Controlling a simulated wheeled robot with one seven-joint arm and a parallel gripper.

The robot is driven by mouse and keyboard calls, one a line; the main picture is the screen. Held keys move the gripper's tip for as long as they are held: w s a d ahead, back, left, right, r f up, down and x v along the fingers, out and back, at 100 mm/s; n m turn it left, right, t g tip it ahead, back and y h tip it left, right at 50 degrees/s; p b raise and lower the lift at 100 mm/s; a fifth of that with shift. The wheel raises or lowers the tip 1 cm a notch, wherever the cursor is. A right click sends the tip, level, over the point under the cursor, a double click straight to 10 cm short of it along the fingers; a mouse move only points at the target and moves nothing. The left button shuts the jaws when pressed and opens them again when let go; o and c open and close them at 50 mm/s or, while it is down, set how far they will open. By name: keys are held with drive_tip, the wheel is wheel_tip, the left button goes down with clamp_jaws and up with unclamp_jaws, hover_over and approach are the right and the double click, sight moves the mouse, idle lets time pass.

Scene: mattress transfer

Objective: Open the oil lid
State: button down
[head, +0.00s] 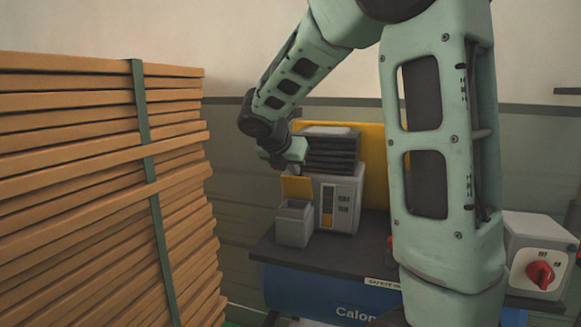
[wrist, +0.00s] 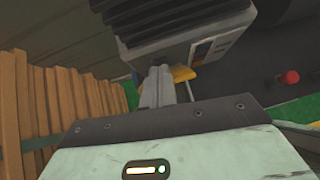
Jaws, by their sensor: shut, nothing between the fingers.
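The oil lid (head: 296,187) is a small yellow flap. It stands raised at the back edge of a small grey box (head: 293,228), which is fixed to the front left of a grey machine (head: 341,203). My gripper (head: 294,169) is just above the lid, pointing down, and its fingertips are hard to make out there. In the wrist view my gripper (wrist: 158,72) is shut with nothing between its fingers. A yellow piece, likely the lid (wrist: 183,74), shows just right of the fingers; I cannot tell whether they touch. The fingers hide most of the box there.
The machine's black fins (head: 331,152) rise close behind the gripper. A tall stack of wooden slats (head: 70,190) stands at the left. A grey switch box with a red knob (head: 540,274) is at the right of the dark bench top (head: 272,251).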

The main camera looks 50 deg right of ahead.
drive_tip(key=shift+r, duration=0.15)
drive_tip(key=shift+d+r+p, duration=0.15)
drive_tip(key=shift+r+p, duration=0.05)
drive_tip(key=shift+p, duration=0.9)
drive_tip(key=shift+f, duration=0.1)
drive_tip(key=p, duration=0.3)
drive_tip(key=d+y+p, duration=0.1)
drive_tip(key=p, duration=0.2)
drive_tip(key=g+y+p, duration=0.1)
drive_tip(key=p, duration=0.2)
drive_tip(key=shift+w+d+r, duration=0.25)
drive_tip(key=shift+w+d, duration=0.1)
drive_tip(key=p, duration=0.3)
drive_tip(key=shift+w+d+r+y+p, duration=0.1)
drive_tip(key=shift+d+r+y+p, duration=0.2)
drive_tip(key=shift+y, duration=0.1)
drive_tip(key=p, duration=0.2)
drive_tip(key=d+y+p, duration=0.1)
drive_tip(key=p, duration=0.2)
drive_tip(key=shift+w+d+f+g+p, duration=0.2)
drive_tip(key=shift+w+g+p, duration=0.1)
drive_tip(key=shift+g+p, duration=0.1)
drive_tip(key=shift+w+d+f+p, duration=0.1)
drive_tip(key=shift+p, duration=0.35)
drive_tip(key=shift+w+d+f+p, duration=0.2)
drive_tip(key=shift+d+p, duration=0.3)
drive_tip(key=shift+p, duration=0.35)
drive_tip(key=shift+a, duration=0.1)
